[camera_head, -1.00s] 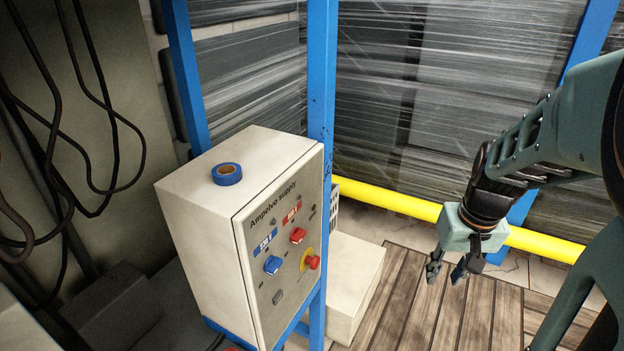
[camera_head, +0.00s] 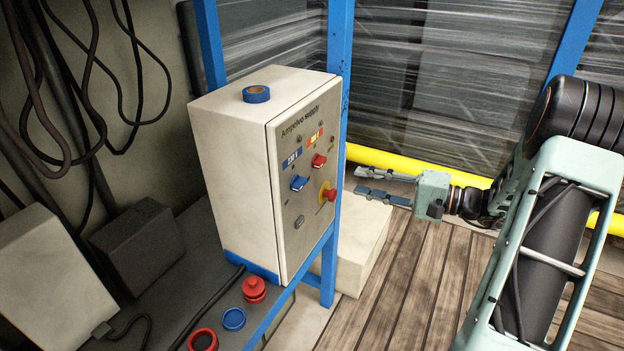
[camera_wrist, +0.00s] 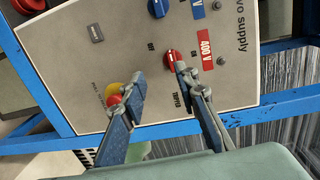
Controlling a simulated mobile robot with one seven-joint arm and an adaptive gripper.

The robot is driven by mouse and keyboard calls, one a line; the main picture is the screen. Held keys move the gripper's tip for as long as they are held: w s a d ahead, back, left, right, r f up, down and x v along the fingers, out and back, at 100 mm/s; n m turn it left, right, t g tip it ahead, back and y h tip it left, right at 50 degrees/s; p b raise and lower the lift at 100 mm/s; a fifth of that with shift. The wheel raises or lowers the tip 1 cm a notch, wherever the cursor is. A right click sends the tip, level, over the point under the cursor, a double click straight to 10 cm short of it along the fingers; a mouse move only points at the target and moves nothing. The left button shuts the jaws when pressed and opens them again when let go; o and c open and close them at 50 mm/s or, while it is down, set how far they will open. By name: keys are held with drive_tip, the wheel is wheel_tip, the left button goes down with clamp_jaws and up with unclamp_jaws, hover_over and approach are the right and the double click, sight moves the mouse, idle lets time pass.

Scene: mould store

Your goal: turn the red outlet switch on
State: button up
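The red outlet switch (camera_head: 318,160) is a red rotary knob on the front of a white supply box (camera_head: 232,172), below a red label. It also shows in the wrist view (camera_wrist: 171,56), under the "400 V" label (camera_wrist: 204,48). I cannot tell its on or off position for sure. My gripper (camera_head: 358,181) points left at the panel and is open and empty. In the wrist view my fingertips (camera_wrist: 161,75) are apart, and the red switch appears just beyond them, near the right finger's tip. The gripper appears apart from the panel.
A blue switch (camera_head: 299,183) sits beside the red one. A red stop button (camera_head: 329,195) on yellow is below, and close to my left finger in the wrist view (camera_wrist: 113,100). Blue tape (camera_head: 256,94) lies on the box. A blue post (camera_head: 340,60) stands behind the box's right edge.

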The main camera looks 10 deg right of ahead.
sight(323, 163)
drive_tip(key=shift+t, duration=0.7)
drive_tip(key=x, duration=0.6)
drive_tip(key=r+x, duration=0.1)
drive_tip(key=x, duration=0.3)
drive_tip(key=shift+w+d, duration=0.2)
drive_tip(key=shift+w, duration=0.25)
drive_tip(key=shift+c, duration=0.6)
clamp_jaws()
